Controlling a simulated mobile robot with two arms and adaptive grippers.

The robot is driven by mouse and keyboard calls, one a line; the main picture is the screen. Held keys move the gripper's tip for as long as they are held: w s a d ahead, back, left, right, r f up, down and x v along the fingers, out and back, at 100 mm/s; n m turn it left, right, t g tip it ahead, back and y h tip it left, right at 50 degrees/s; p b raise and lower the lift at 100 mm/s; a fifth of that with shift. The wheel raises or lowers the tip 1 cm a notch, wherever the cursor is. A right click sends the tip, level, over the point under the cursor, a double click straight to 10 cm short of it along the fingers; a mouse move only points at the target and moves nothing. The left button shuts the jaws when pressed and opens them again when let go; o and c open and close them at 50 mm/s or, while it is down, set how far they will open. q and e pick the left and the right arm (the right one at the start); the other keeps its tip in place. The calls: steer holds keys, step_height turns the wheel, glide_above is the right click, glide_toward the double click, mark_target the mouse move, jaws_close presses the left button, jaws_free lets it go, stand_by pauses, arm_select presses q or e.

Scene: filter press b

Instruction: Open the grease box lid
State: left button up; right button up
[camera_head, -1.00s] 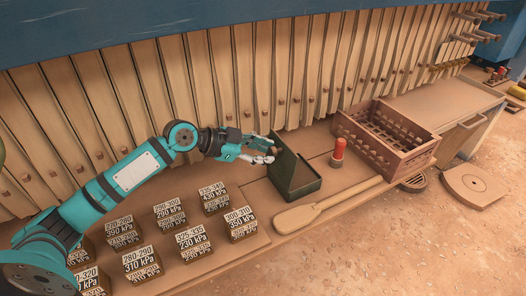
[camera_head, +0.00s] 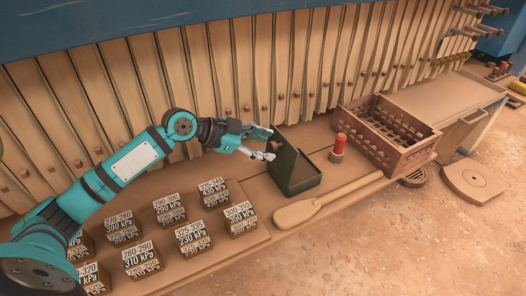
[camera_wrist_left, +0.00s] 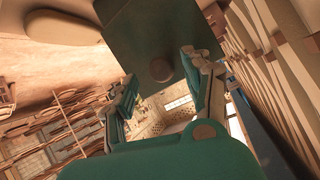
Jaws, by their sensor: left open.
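The grease box (camera_head: 300,184) is a dark green box on the wooden bench. Its lid (camera_head: 285,150) stands raised at the box's left side, and the inside of the box shows. My left gripper (camera_head: 268,143) is open and empty just left of the raised lid. I cannot tell whether a finger touches the lid. My right gripper is not in view.
Several labelled weight blocks (camera_head: 191,236) stand front left under my left arm. A wooden paddle (camera_head: 310,211) lies in front of the box. A red-topped cylinder (camera_head: 339,145) and a brown crate (camera_head: 405,158) stand to the right. Upright press plates (camera_head: 240,70) line the back.

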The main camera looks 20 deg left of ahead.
arm_select(q)
step_height(320, 180, up, 7)
stand_by(0.3)
stand_by(0.4)
